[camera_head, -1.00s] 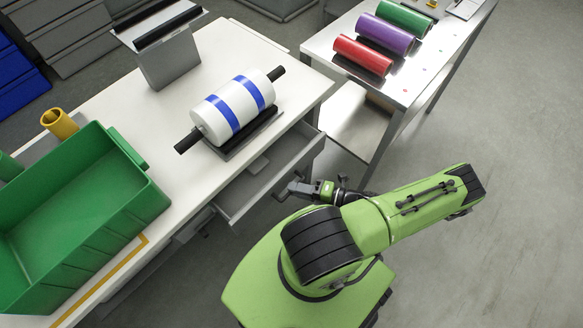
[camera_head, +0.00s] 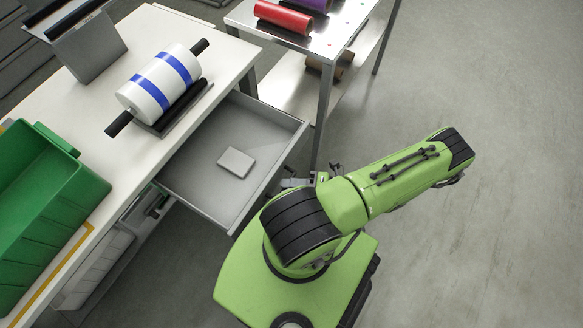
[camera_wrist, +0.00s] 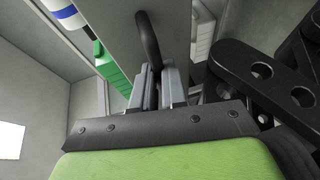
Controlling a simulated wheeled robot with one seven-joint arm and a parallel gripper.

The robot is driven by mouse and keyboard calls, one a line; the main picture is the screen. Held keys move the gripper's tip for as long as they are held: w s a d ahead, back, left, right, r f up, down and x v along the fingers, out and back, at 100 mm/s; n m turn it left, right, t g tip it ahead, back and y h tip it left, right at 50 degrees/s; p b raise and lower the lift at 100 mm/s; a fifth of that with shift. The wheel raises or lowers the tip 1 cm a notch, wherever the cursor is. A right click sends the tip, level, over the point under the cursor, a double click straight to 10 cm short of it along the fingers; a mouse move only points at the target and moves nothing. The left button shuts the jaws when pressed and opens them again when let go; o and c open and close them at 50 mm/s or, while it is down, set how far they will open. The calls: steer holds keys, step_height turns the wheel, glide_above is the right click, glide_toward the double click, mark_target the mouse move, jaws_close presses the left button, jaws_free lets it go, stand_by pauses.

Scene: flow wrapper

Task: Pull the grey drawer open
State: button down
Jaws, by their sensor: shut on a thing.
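The grey drawer (camera_head: 201,182) stands well out from under the white table in the head view, its inside showing. A small light grey box (camera_head: 236,162) lies on its floor. In the wrist view the drawer's grey front (camera_wrist: 176,28) carries a dark curved handle (camera_wrist: 149,42). My gripper (camera_wrist: 158,88) is shut on that handle, with a finger on each side of it. In the head view my gripper (camera_head: 291,183) is at the drawer front, partly hidden by my green arm.
A roll with blue bands (camera_head: 158,83) rests on a dark stand on the white table (camera_head: 191,128). A green bin (camera_head: 48,215) is at the left. A metal table (camera_head: 318,45) with red and purple rolls stands behind. Open floor lies to the right.

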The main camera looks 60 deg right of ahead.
steer(key=c, duration=1.2)
jaws_free()
steer(key=p+v, duration=0.1)
steer(key=v, duration=1.5)
steer(key=shift+w, duration=0.1)
